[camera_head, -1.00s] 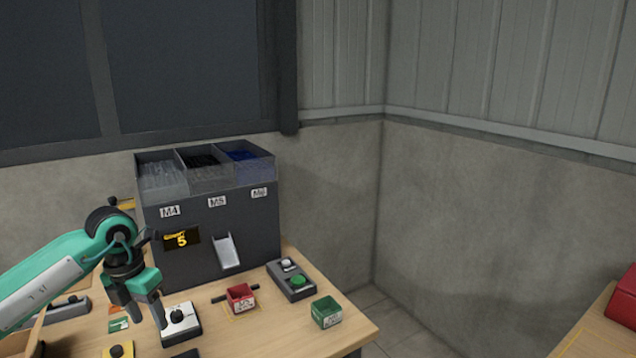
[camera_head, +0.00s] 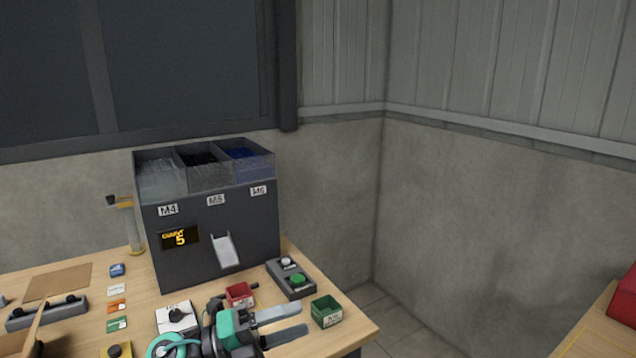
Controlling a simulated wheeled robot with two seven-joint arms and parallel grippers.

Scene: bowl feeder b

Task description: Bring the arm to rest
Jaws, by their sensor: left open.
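My left gripper (camera_head: 284,325) is open and empty. It is low over the front of the wooden table (camera_head: 330,344), with its two grey fingers pointing right. The fingers lie just left of the green bin (camera_head: 326,311) in the picture and in front of the red bin (camera_head: 239,294). The gripper and wrist cover part of the table and come close to the white switch box with a black knob (camera_head: 175,316). My right gripper is not in view.
The dark feeder (camera_head: 215,236) stands at the back, its display reading 5. A button box with a green button (camera_head: 297,279) sits to its right. Several small colored cards, a yellow button box (camera_head: 117,350) and a brown mat (camera_head: 58,282) lie on the left.

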